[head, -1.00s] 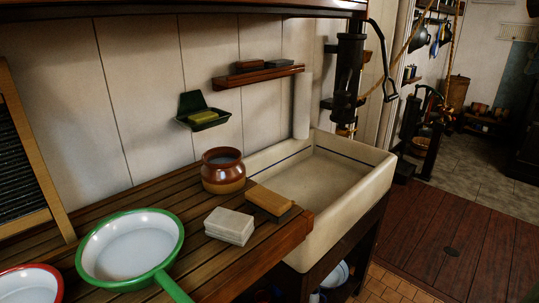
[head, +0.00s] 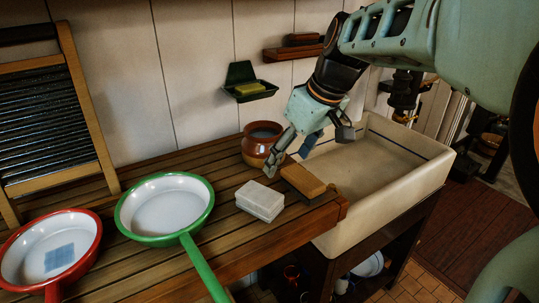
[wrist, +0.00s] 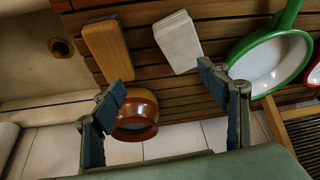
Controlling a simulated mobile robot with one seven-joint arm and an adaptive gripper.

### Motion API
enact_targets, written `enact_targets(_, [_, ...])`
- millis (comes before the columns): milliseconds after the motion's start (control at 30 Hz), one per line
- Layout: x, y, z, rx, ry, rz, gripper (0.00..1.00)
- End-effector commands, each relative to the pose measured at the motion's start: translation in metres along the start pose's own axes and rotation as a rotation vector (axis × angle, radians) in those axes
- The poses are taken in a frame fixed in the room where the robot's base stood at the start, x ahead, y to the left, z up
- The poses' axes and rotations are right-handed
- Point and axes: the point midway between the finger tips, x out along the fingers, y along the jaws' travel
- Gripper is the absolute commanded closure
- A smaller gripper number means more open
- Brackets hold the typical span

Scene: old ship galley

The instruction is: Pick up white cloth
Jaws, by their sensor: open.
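The white cloth (head: 260,201) is a folded, block-like stack lying flat on the slatted wooden counter, between the green-rimmed pan and a wooden block. It also shows in the wrist view (wrist: 178,41) at upper centre. My gripper (head: 290,158) is open and empty above the counter, near the brown pot and behind the cloth in the head view. In the wrist view its two fingers (wrist: 163,78) are spread apart, with the cloth beyond the tips, nearer the right finger. The cloth is apart from both fingers.
A wooden block (head: 303,181) lies right beside the cloth. A brown pot (head: 259,143) stands behind it. A green-rimmed pan (head: 165,208) and a red-rimmed pan (head: 50,250) sit to the left. The sink (head: 400,170) is to the right. A green soap dish (head: 250,90) hangs on the wall.

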Motion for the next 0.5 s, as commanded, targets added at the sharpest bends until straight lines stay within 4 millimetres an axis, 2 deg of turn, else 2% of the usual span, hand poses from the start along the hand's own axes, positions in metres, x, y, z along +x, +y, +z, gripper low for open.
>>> enact_targets(33, [0.008, -0.015, -0.002, -0.067, -0.005, -0.02, 0.32])
enact_targets(100, [0.016, -0.029, -0.004, -0.14, -0.009, -0.04, 0.32])
enact_targets(200, [0.025, -0.04, -0.004, -0.191, -0.011, -0.056, 0.32])
enact_targets(500, [0.07, -0.043, -0.003, -0.2, -0.012, -0.058, 0.32])
